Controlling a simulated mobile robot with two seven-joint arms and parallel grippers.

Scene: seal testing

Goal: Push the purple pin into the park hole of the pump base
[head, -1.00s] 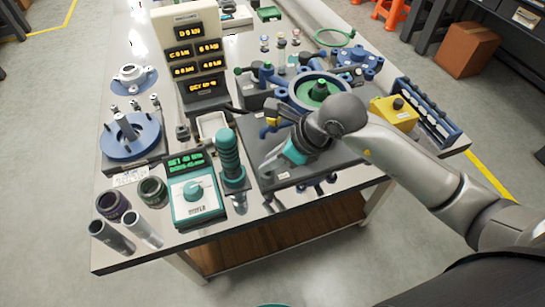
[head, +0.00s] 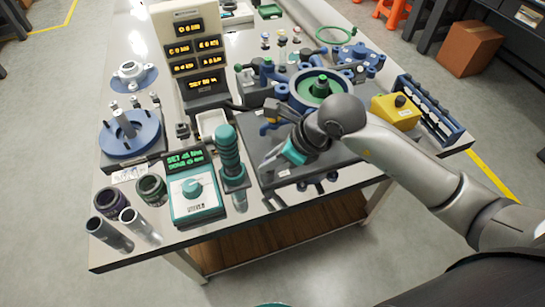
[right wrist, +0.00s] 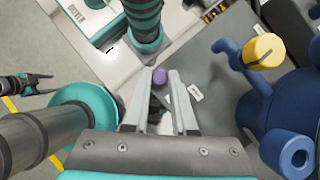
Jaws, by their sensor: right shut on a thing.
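The purple pin (right wrist: 159,76) shows its round head between the fingertips of my right gripper (right wrist: 161,88) in the right wrist view. My right gripper is shut on it. In the head view the right gripper (head: 268,160) points down and left over the near left part of the dark grey pump base (head: 335,172). The pin is not clear there. The park hole and the pin's lower end are hidden. A dark two-fingered shape at that view's left edge may be my left gripper (right wrist: 30,83).
A teal-banded driver (head: 229,155) stands close left of the right gripper, beside a teal display box (head: 194,190). A yellow button box (head: 396,112) is farther right.

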